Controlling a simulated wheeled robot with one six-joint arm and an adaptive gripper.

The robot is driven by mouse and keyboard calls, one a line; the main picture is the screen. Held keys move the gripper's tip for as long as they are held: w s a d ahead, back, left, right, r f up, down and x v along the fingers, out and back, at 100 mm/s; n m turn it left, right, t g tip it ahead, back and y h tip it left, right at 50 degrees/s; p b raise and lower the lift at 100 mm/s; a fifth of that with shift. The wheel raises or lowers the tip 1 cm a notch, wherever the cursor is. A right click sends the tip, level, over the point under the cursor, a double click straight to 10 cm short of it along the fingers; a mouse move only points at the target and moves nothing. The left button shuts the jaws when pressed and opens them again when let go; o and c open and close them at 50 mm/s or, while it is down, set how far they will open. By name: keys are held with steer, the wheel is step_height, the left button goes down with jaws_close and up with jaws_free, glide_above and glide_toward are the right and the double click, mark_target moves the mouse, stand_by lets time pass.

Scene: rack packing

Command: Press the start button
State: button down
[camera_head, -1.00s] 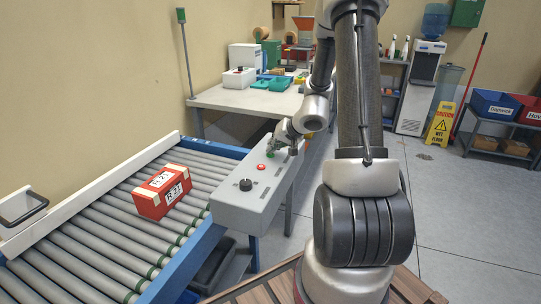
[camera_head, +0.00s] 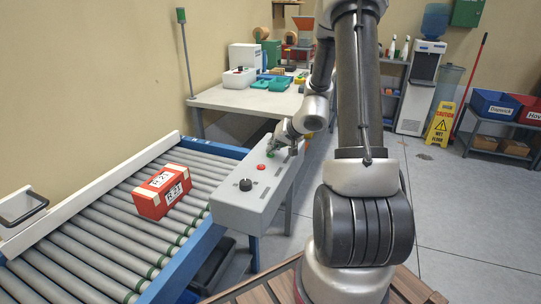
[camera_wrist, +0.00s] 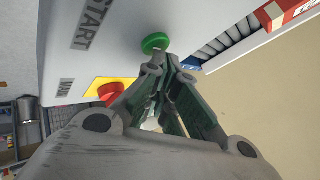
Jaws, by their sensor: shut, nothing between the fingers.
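The green start button (camera_wrist: 155,43) is on the grey control box (camera_head: 238,213), beside the printed word START in the wrist view. My gripper (camera_wrist: 160,64) is shut and empty, with its fingertips right at the near edge of the green button. I cannot tell whether they touch it or whether the button is pushed in. In the head view my gripper (camera_head: 272,153) is over the far end of the box, and the green button (camera_head: 270,154) is mostly hidden behind it.
A red button (camera_head: 261,167) and a black knob (camera_head: 246,185) are nearer on the same box. A red-and-white carton (camera_head: 150,205) lies on the roller conveyor (camera_head: 105,232) to the left. A worktable (camera_head: 225,100) stands behind the box.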

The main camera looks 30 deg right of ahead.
steer(key=shift+r, duration=0.5)
steer(key=shift+r, duration=2.5)
